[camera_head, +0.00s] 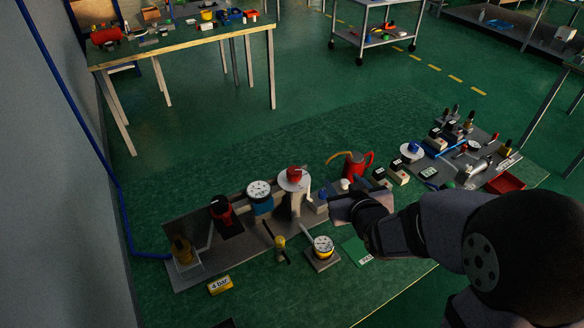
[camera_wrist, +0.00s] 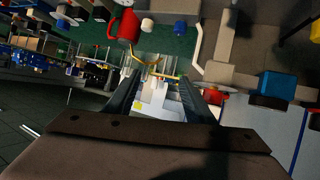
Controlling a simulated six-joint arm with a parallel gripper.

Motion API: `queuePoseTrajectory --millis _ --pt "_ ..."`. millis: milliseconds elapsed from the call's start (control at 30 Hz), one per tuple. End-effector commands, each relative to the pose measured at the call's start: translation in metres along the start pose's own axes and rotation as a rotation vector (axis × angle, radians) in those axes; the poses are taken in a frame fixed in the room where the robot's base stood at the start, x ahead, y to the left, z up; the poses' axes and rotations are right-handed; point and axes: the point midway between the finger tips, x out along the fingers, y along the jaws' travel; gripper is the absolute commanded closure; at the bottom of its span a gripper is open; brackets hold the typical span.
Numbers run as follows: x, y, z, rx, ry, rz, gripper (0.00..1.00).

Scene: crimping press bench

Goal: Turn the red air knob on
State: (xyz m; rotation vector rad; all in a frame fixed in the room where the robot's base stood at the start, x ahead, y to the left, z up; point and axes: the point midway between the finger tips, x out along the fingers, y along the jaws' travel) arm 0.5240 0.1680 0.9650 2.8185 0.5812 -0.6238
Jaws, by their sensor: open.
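A red knob (camera_head: 294,174) sits on a round white disc on a grey post in the middle of the bench fittings. A second red part with a dark top (camera_head: 220,207) stands on a black plate farther left; I cannot tell for certain which is the air knob. My gripper (camera_head: 338,206) is open, to the right of the white disc and apart from it. In the wrist view my gripper (camera_wrist: 160,84) has its two fingers spread with nothing held between them. A red part (camera_wrist: 212,96) shows just beside the right finger, partly hidden.
A dial gauge on a blue body (camera_head: 259,191) stands left of the disc. A yellow "4 bar" block (camera_head: 220,285) lies at the front left. Several small fittings crowd the right.

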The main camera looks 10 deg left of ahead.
Motion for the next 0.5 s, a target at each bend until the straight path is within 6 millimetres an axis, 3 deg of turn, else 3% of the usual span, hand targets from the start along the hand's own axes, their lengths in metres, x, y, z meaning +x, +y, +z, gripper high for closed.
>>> queuePoseTrajectory --millis 100,267,500 --pt "0.008 -0.03 -0.018 -0.057 0.172 -0.018 0.51" --pt "0.003 -0.054 -0.043 -0.116 0.369 -0.008 0.51" --pt "0.009 -0.099 -0.044 -0.015 0.521 -0.092 0.51"
